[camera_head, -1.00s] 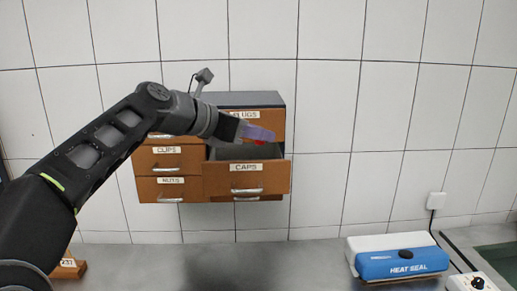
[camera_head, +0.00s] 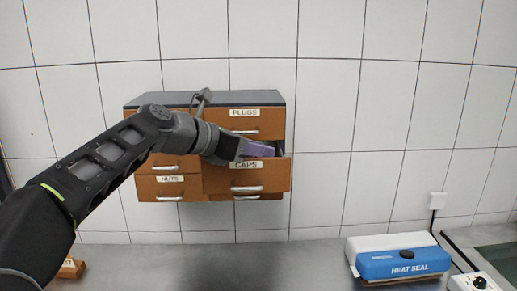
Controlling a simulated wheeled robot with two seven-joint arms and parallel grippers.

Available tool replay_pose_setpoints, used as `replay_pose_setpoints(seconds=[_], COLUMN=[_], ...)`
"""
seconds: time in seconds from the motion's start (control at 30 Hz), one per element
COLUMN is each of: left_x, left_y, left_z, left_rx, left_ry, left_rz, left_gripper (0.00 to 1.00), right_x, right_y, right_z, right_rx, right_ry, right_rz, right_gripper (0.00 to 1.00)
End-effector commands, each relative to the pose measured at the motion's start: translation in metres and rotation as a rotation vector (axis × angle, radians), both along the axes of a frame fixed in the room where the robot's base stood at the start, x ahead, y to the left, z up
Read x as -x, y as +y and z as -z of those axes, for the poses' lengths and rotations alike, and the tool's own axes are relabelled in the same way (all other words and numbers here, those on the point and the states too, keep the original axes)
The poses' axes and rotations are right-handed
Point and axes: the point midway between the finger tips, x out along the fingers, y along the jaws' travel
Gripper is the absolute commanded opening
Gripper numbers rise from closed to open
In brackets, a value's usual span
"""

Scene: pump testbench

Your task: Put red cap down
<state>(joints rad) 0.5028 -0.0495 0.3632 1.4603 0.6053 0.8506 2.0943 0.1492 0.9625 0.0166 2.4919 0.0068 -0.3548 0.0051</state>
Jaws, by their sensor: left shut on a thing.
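My left gripper (camera_head: 258,150), with purple fingers, is at the open drawer labelled CAPS (camera_head: 265,177). Its fingers are at the top of the drawer front and overlap the upper part of the label area. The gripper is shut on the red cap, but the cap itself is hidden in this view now. The inside of the drawer is also hidden by the drawer front and my arm. My right gripper is not in view.
The wooden drawer cabinet (camera_head: 215,98) hangs on the tiled wall, with drawers labelled PLUGS (camera_head: 262,122) and NUTS (camera_head: 165,188). A blue and white heat sealer (camera_head: 400,264) stands on the grey bench at the right. The middle of the bench is clear.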

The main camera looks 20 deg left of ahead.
Motion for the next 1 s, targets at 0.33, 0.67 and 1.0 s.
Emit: replay_pose_setpoints(seconds=[0.33,0.67,1.0], left_x=[0.000,0.000,0.031], left_y=[-0.001,-0.002,0.018], left_z=[0.006,0.003,-0.022], left_rx=[-0.002,-0.002,-0.002], left_ry=[0.012,0.013,0.005], left_rz=[0.005,0.008,0.001], left_gripper=[0.42,0.42,0.42], right_x=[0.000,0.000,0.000], right_y=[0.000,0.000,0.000], right_z=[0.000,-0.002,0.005], right_rx=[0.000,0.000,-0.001], right_ry=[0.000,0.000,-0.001], right_rz=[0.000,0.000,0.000], right_gripper=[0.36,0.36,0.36])
